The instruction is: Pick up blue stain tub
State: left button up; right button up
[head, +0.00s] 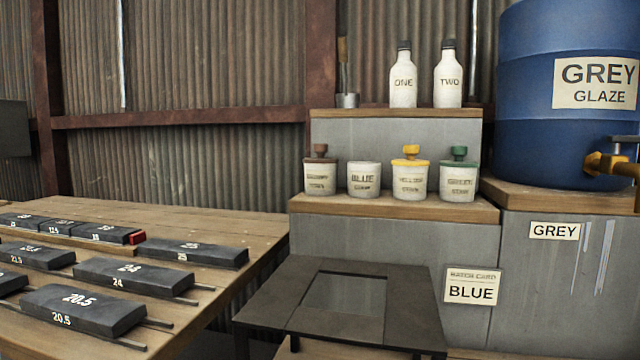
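The blue stain tub (364,181) is a white tub with a "BLUE STAIN" label. It stands upright on the wooden lower shelf (400,206), and no coloured lid or knob shows on it. A brown-lidded tub (319,177) stands to its left. A yellow-lidded tub (410,180) and a green-lidded tub (459,181) stand to its right. Neither of my grippers shows in the head view.
A dark frame stand (270,293) with a square opening is in front of the shelf. A wooden table (180,218) with numbered dark blocks (85,304) is at left. Bottles (403,80) stand on the upper shelf. A blue barrel (525,100) with a tap is at right.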

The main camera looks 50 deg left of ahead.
aim_at(363, 177)
jog(key=k+u, duration=0.2)
jog(key=u, duration=1.1)
jog(key=l+z, duration=0.1)
jog(key=l, duration=0.1)
